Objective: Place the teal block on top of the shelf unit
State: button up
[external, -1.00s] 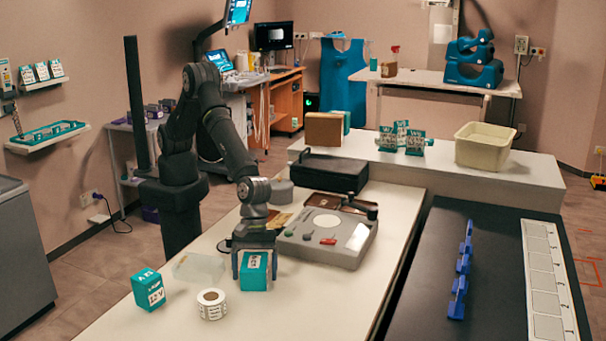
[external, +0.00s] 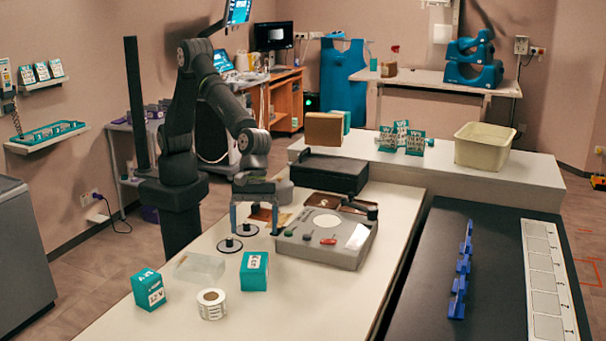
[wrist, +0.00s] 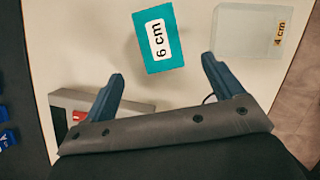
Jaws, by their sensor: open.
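A teal block (external: 253,274) with a white label stands on the white table (external: 330,297). In the wrist view the teal block (wrist: 159,38) lies ahead of the fingertips, its label reading "6 cm". My gripper (external: 254,228) is open and empty, above and behind the block, with a gap between them. In the wrist view the gripper (wrist: 163,68) shows both fingers spread, with nothing between them. A raised white unit (external: 470,177) stands behind the table and may be the shelf unit; I cannot tell for sure.
A clear block (external: 198,266), a label roll (external: 211,304) and a teal-and-white box (external: 148,289) are left of the teal block. A grey device (external: 327,237) and a black case (external: 329,173) lie behind. A brown box (external: 323,129) and cream bin (external: 482,147) stand on the raised unit.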

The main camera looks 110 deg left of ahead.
dwell(0.3)
jog(key=s+a+f+m+g+h, duration=0.1)
jog(key=s+a+f+g+h, duration=0.1)
jog(key=s+f, duration=0.1)
jog(key=n+t+h, duration=0.1)
jog(key=t+h, duration=0.4)
jog(key=h, duration=0.1)
send_near(255, 257)
jog(key=shift+t, duration=0.3)
jog(key=x, duration=0.7)
jog(key=shift+w+a+f, duration=0.15)
jog(key=shift+f, duration=0.25)
jog(key=shift+s+d+x, duration=0.1)
jog(key=shift+s+x, duration=0.1)
jog(key=shift+x, duration=1.1)
jog(key=shift+s+d+x, duration=0.15)
jog(key=shift+x, duration=1.2)
jog(key=shift+a+r, duration=0.1)
jog(key=shift+r, duration=0.1)
jog(key=c, duration=1.4)
jog(key=shift+c, duration=0.2)
jog(key=shift+r, duration=0.1)
